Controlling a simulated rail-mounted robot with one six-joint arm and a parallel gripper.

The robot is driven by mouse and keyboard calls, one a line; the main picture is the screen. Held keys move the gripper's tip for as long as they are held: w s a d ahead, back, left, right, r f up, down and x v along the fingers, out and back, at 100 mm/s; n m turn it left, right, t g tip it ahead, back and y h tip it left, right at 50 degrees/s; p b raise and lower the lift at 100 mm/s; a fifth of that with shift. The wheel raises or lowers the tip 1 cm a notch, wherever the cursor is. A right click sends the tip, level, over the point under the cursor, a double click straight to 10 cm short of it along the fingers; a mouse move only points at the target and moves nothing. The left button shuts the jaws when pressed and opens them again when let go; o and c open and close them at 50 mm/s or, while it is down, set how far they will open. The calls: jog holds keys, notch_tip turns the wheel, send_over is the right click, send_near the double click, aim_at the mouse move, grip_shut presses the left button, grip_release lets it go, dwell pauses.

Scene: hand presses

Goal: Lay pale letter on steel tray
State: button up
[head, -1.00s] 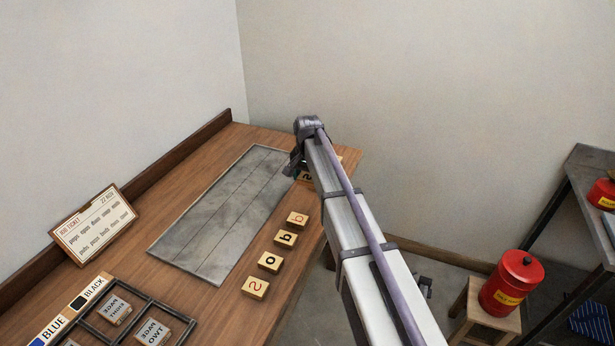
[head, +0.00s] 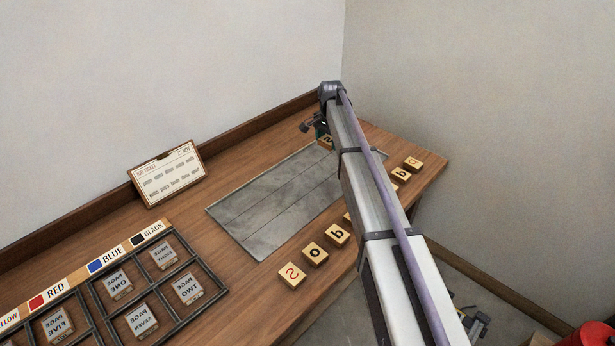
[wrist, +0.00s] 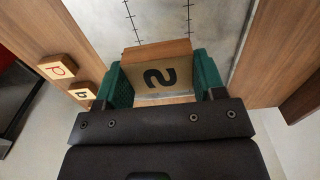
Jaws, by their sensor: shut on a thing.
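In the head view only a small part of the block (head: 327,142) shows at the far end of the steel tray (head: 262,212). The grey tray also shows behind the block in the wrist view (wrist: 160,18), with ruled, ticked lines. I cannot tell whether the block touches the tray. My arm covers part of the tray's right side.
Several letter blocks, including a red-lettered one (head: 292,275) and a dark "o" block (head: 315,254), stand in a row along the table's front edge. A ticket board (head: 167,174) stands at the back. A divided rack (head: 120,304) with labelled blocks lies at left.

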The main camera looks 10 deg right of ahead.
aim_at(327, 167)
notch_tip(327, 167, down, 10)
jog(key=b, duration=0.8)
jog(key=shift+b, duration=0.3)
jog(key=shift+r+p, duration=0.3)
jog(key=shift+r, duration=0.05)
jog(key=shift+f, duration=0.25)
jog(key=o, duration=0.9)
notch_tip(327, 167, up, 13)
jog(key=p, duration=1.2)
jog(key=shift+f, duration=0.2)
jog(key=s+n, duration=0.3)
jog(key=s, duration=1)
jog(key=s+n, duration=0.3)
jog(key=s, duration=1.1)
jog(key=s+n, duration=0.4)
jog(key=s, duration=0.9)
jog(key=shift+s+d, duration=0.1)
jog(key=shift+s, duration=0.05)
